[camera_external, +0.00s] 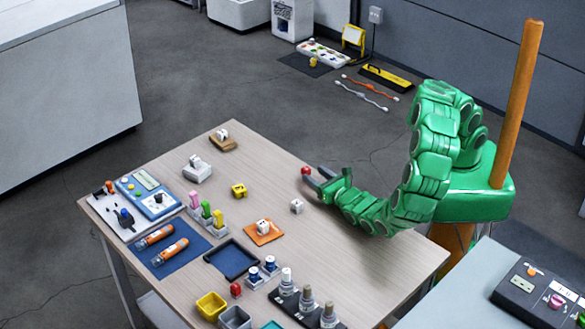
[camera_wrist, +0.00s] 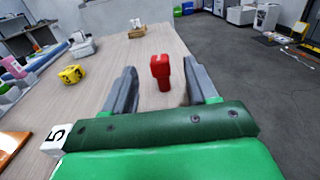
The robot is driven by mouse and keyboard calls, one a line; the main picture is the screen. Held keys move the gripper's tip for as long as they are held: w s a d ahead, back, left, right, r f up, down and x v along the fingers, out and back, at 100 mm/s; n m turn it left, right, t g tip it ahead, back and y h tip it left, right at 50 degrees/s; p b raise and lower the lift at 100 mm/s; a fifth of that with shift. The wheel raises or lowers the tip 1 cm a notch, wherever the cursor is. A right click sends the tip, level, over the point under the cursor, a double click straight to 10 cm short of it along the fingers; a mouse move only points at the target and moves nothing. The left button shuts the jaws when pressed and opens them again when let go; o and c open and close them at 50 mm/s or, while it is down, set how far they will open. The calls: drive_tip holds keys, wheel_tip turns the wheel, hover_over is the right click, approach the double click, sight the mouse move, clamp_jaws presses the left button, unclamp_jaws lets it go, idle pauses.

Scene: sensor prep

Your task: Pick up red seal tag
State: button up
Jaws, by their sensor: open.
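The red seal tag (camera_wrist: 160,69) is a small red piece with a wider block-like top, standing on the wooden table. In the wrist view it shows between my two grey fingers, nearer their tips, with a gap on each side. In the external view the red tag (camera_external: 306,170) shows just beyond the fingertips of my gripper (camera_external: 316,182), near the table's far right edge. My gripper is open and empty, low over the table. Its lower part is partly hidden by the fingers in the external view.
A white numbered cube (camera_external: 296,206) lies close to my gripper; it also shows by the gripper's left side in the wrist view (camera_wrist: 57,137). A yellow numbered block (camera_external: 239,190) sits farther left. Another red piece (camera_external: 236,289) stands near the front bins. Table around the tag is clear.

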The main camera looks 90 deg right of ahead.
sight(308, 170)
drive_tip(key=shift+x, duration=2.25)
drive_tip(key=c, duration=1)
drive_tip(key=shift+r, duration=0.15)
drive_tip(key=shift+c, duration=0.2)
